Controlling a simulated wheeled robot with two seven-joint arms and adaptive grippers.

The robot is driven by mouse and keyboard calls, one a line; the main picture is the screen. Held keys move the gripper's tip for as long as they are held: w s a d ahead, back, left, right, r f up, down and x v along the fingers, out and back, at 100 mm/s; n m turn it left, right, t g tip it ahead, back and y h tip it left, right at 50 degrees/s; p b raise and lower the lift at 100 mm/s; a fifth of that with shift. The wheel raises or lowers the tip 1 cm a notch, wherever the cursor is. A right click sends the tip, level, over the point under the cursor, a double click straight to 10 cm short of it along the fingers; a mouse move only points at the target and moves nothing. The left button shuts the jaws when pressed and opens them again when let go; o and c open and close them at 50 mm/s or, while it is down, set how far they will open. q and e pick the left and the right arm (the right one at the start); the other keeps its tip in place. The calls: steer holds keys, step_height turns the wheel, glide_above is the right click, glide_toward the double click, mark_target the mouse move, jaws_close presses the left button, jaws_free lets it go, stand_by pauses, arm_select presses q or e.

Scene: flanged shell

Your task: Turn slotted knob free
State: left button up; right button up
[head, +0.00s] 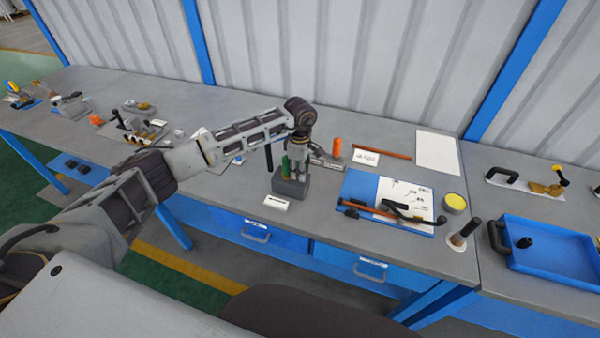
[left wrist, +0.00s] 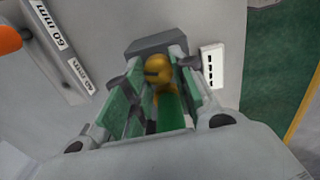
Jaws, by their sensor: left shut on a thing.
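The slotted knob (left wrist: 157,76) is brass-coloured, with a dark slot, and shows between my left fingers in the left wrist view. It sits at a grey block (head: 291,187), which stands near the front edge of the bench. The block also shows behind the knob in the left wrist view (left wrist: 152,43). My left gripper (head: 297,170) points down over the block. In the left wrist view its green-padded fingers (left wrist: 160,88) are shut around the knob. My right gripper is not in view.
A white label card (head: 277,202) lies in front of the block. A blue mat (head: 358,187) with a sheet and tools lies to the right, then a yellow-topped tin (head: 455,202) and a blue tray (head: 555,262).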

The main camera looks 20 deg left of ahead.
arm_select(q)
steer(key=shift+n+b, duration=0.65)
steer(key=shift+n, duration=0.65)
steer(key=shift+s+n, duration=0.1)
steer(key=shift+n, duration=0.2)
steer(key=o, duration=0.9)
steer(key=shift+o, duration=0.7)
steer(key=shift+r, duration=0.85)
step_height(320, 180, up, 10)
steer(key=shift+r, duration=0.15)
